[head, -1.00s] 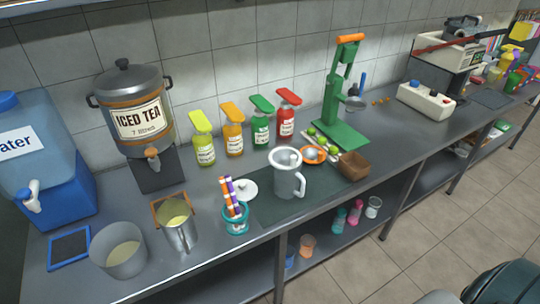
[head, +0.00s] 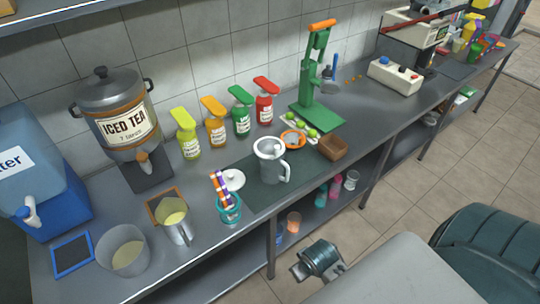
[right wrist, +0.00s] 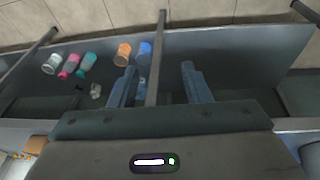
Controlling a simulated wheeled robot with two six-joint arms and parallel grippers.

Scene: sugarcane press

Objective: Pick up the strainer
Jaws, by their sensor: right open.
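A grey round piece with an upright blue handle (head: 335,62), which looks like the strainer, stands behind and right of the green press (head: 318,112). It is small, and I cannot make out any mesh. My right gripper (right wrist: 158,68) is open and empty in the right wrist view. It is in front of the counter, facing the lower shelf and a table leg, well away from the blue-handled piece. In the head view, my right wrist shows at the bottom, below the counter edge. My left gripper is out of view.
A grey pitcher (head: 270,165) stands on a dark mat, with an orange dish (head: 293,139) and brown box (head: 333,147) nearby. Bottles line the wall. A white control box (head: 396,75) sits right of the press. Several cups lie on the lower shelf.

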